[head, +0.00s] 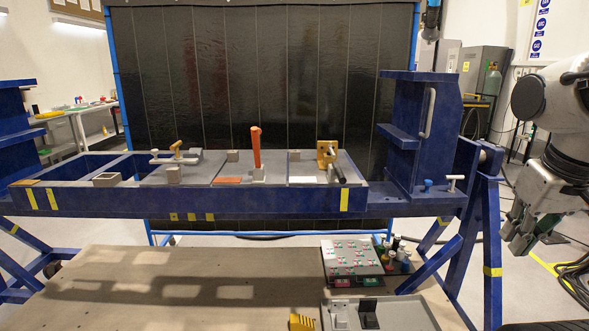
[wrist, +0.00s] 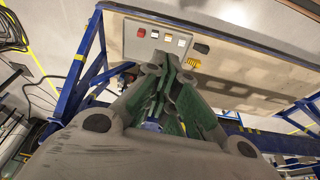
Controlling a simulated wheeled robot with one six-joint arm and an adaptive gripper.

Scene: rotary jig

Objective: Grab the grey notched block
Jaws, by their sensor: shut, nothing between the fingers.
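Other small grey blocks sit on the blue jig, such as one on the left plate (head: 174,175). My gripper (head: 517,243) hangs at the far right, beyond the jig's right leg, well away from all of these. In the wrist view its fingers (wrist: 178,58) are together and empty.
The blue jig frame (head: 270,203) spans the view, with upright leg posts (head: 491,255) between my gripper and the bench (head: 200,290).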

